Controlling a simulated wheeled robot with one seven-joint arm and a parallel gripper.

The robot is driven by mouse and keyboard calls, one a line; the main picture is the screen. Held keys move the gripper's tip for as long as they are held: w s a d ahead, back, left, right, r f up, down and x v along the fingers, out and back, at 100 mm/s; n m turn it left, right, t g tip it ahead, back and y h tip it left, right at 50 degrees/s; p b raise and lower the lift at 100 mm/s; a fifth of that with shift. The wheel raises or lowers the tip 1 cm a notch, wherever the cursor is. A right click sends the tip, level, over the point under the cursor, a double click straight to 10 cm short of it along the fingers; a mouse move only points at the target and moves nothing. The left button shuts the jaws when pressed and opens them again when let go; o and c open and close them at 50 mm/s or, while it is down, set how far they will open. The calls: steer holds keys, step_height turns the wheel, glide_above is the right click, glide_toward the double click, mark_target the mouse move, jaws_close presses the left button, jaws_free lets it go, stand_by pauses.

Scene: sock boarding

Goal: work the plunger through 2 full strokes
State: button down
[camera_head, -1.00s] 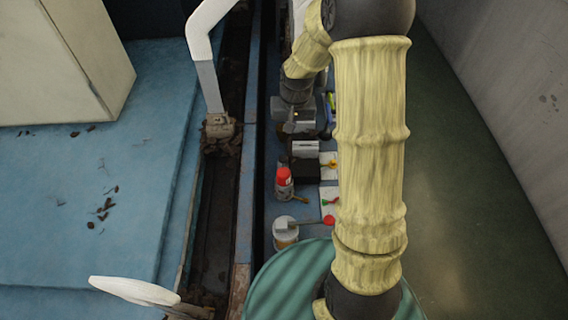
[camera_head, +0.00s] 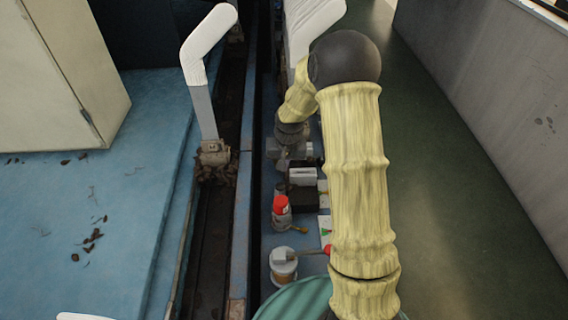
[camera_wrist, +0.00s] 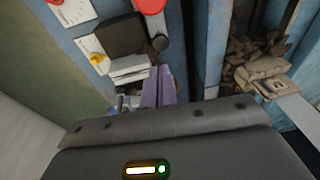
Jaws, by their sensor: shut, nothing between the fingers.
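No part is clearly a plunger. A pale canister (camera_head: 283,265) with a side arm ending in a red knob (camera_head: 328,249) stands on the narrow blue bench, near the bottom of the head view. Beyond it stands a red-capped bottle (camera_head: 281,208); a red round top (camera_wrist: 150,4) shows at the upper edge of the wrist view. My gripper shows small in the head view (camera_head: 290,153), farther along the bench than the bottle. In the wrist view its purple fingers (camera_wrist: 158,80) are shut and empty, beside a dark block with pale plates (camera_wrist: 128,68). Contact cannot be told.
White cards with coloured knobs (camera_wrist: 92,45) lie along the bench. A green drum top (camera_head: 295,302) is at the near end. White bent sock forms (camera_head: 210,40) rise over a dark track left of the bench. The dark green floor (camera_head: 450,200) at right is clear.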

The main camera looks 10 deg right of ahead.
mark_target(281, 187)
steer(key=f, duration=0.3)
steer(key=w+f+b, duration=0.1)
steer(key=f, duration=0.3)
steer(key=f+b, duration=0.1)
steer(key=f, duration=0.2)
steer(key=shift+w+a+f, duration=0.3)
steer(key=shift+f+b, duration=0.35)
steer(key=shift+f, duration=1)
steer(key=shift+s, duration=0.1)
steer(key=shift+r+p, duration=0.5)
steer(key=shift+p, duration=0.05)
step_height(281, 187, up, 13)
steer(key=s+p, duration=0.2)
steer(key=p, duration=0.2)
steer(key=shift+d, duration=0.35)
